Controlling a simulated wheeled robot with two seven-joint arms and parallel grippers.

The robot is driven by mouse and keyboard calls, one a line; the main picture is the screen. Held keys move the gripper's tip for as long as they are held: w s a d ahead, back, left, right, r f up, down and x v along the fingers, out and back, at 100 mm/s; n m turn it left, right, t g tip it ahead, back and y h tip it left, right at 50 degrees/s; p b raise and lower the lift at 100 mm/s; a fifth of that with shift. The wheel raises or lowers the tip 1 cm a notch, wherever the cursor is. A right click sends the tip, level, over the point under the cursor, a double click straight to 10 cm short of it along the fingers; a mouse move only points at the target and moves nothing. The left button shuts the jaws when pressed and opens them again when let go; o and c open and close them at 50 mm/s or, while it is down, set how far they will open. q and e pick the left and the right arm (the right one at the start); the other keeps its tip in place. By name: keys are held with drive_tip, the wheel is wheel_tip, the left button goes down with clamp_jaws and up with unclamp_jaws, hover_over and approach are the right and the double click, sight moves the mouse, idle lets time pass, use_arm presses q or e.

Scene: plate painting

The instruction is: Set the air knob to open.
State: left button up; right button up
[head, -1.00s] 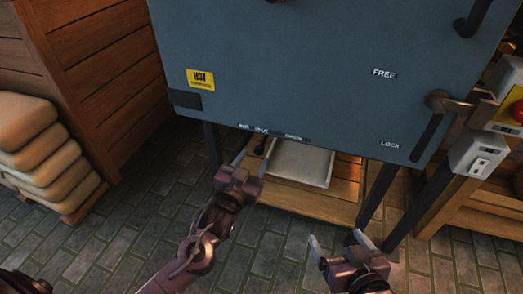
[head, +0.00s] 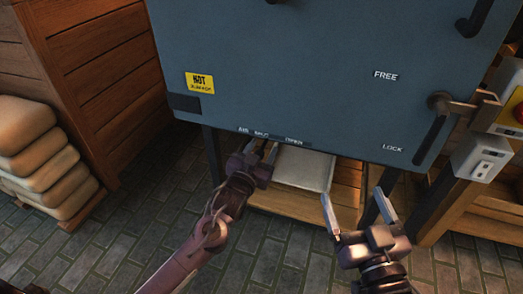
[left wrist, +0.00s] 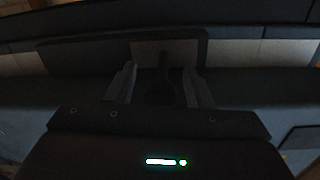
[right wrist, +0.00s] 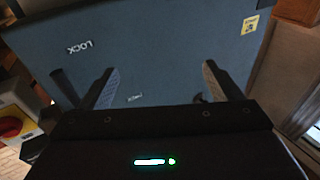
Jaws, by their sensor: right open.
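The kiln-like blue cabinet (head: 300,70) has small white labels (head: 265,133) along its lower edge, too small to read surely. A dark knob-like part, probably the air knob, sits under that edge, mostly hidden by my left gripper (head: 262,152). In the left wrist view a dark shape (left wrist: 163,88) lies between the fingers of my left gripper (left wrist: 160,78). Those fingers are apart, one on each side of it; whether they touch it is too dark to tell. The knob's setting is not readable. My right gripper (head: 355,203) is open and empty, low in front of the cabinet.
A latch handle (head: 432,135) hangs at the cabinet's right, between FREE and LOCK labels. A switch box (head: 481,160) is beyond it. A pale tray (head: 304,168) lies on the wooden shelf below. Stacked sacks (head: 40,160) and a wooden crate (head: 95,80) stand left.

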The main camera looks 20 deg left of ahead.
use_arm(q)
clamp_jaws()
drive_tip(key=d+p, duration=0.2)
drive_tip(key=d, duration=0.7)
drive_tip(key=shift+s, duration=0.2)
use_arm(e)
drive_tip(key=s+f+g+h, duration=0.1)
drive_tip(key=s+f+g, duration=0.2)
drive_tip(key=f, duration=0.5)
drive_tip(key=s+f+g+h, duration=0.2)
drive_tip(key=s+f+g, duration=0.1)
drive_tip(key=f+g, duration=0.2)
wheel_tip(320, 180, down, 3)
drive_tip(key=shift+d+r, duration=0.15)
drive_tip(key=shift+d, duration=0.15)
use_arm(q)
unclamp_jaws()
drive_tip(key=shift+d, duration=0.1)
use_arm(e)
drive_tip(key=shift+d, duration=0.1)
